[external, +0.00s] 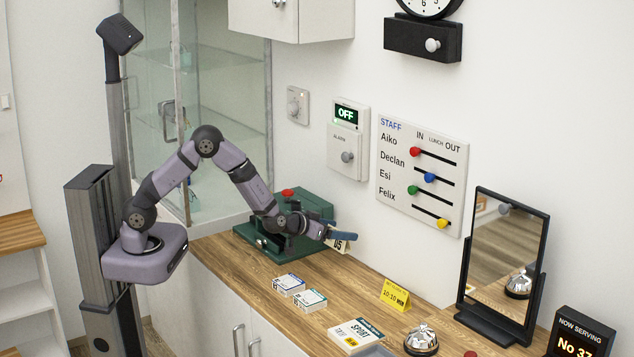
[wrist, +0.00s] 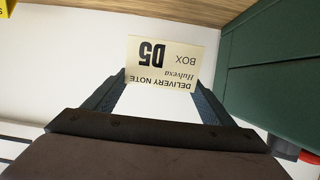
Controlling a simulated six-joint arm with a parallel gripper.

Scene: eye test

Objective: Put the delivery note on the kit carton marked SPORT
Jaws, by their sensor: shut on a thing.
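The delivery note (wrist: 175,58), a cream card reading BOX D5, is between my fingertips in the wrist view, upside down there. My gripper (wrist: 162,86) is shut on it. In the external view my gripper (external: 328,237) holds the note (external: 341,245) in the air over the counter, near the green box and the wall; the arm hides part of that box. The kit carton marked SPORT (external: 357,334) lies on the counter toward the front, lower right of my gripper and apart from it.
The green box (external: 315,206) stands at the back left. A yellow sign (external: 395,295) reads 10:10. A silver bell (external: 421,340), a grey tray (external: 378,351), a mirror (external: 506,260) and a number display (external: 580,335) stand to the right. The counter's middle (external: 340,280) is clear.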

